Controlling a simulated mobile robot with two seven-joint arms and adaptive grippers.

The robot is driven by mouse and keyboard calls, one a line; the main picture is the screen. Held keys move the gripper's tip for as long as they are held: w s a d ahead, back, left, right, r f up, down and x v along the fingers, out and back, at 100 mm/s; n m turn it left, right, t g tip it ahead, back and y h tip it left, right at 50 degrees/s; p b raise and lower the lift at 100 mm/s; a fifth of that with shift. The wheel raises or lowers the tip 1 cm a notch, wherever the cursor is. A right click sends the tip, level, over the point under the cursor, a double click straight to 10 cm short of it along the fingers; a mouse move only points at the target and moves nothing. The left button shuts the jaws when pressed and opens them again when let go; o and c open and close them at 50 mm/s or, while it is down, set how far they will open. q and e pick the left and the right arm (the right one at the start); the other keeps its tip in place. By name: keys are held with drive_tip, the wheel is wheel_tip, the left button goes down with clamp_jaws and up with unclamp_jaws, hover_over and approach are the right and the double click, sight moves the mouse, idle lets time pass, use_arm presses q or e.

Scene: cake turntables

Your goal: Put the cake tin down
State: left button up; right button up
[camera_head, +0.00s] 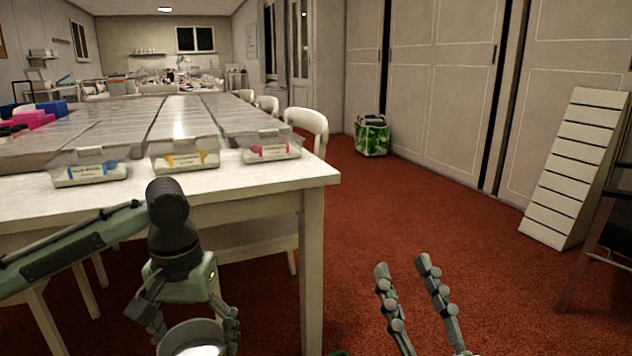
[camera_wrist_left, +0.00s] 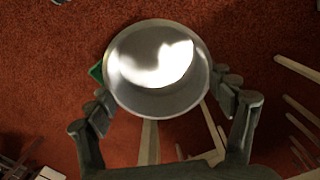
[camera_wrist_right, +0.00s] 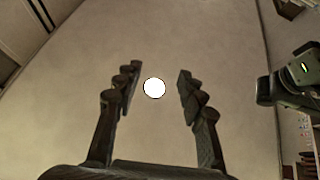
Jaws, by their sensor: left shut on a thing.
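The cake tin (camera_wrist_left: 200,100) is round, pale metal and open at the top, with a bright glare inside. My left gripper (camera_wrist_left: 158,92) is shut on it, one finger on each side. In the head view the tin (camera_head: 192,345) shows at the bottom edge, cut off, with my left gripper (camera_head: 190,325) around it. It is in front of the white table, below the level of its top. My right gripper (camera_head: 408,265) is open and empty, fingers pointing up over the red floor. In the right wrist view its fingers (camera_wrist_right: 156,85) stand apart with nothing between them.
The white table (camera_head: 290,182) carries several lidded clear boxes, three at its front edge with labels (camera_head: 185,160). White chairs (camera_head: 307,120) stand along its right side. A green patterned bag (camera_head: 372,136) and a white slatted stand (camera_head: 575,170) are on the floor at right. Red carpet between is clear.

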sight(200, 355)
use_arm(q)
wheel_tip(200, 355, up, 4)
drive_tip(key=p, duration=0.3)
drive_tip(key=shift+f, duration=0.1)
wheel_tip(200, 355, up, 2)
drive_tip(key=p, duration=0.3)
drive_tip(key=shift+r, duration=0.25)
use_arm(e)
drive_tip(key=w+d+f+m+g+h, duration=0.1)
drive_tip(key=d+f+g+h, duration=0.15)
drive_tip(key=f+g, duration=0.45)
drive_tip(key=w+d+f+g+h, duration=0.2)
drive_tip(key=d+f, duration=0.1)
drive_tip(key=f, duration=0.8)
use_arm(q)
wheel_tip(200, 355, up, 5)
drive_tip(key=p, duration=0.6)
use_arm(e)
drive_tip(key=s+d+f+g+h, duration=0.2)
drive_tip(key=s+d+f+g, duration=0.3)
drive_tip(key=s+f, duration=0.2)
drive_tip(key=s+d+f+m+g+h, duration=0.1)
drive_tip(key=s+d+f+g, duration=0.4)
drive_tip(key=s+f, duration=0.3)
drive_tip(key=s+g, duration=0.1)
drive_tip(key=s, duration=0.1)
drive_tip(key=shift+s+g+h, duration=0.3)
drive_tip(key=shift+s+h, duration=0.05)
drive_tip(key=shift+s, duration=0.05)
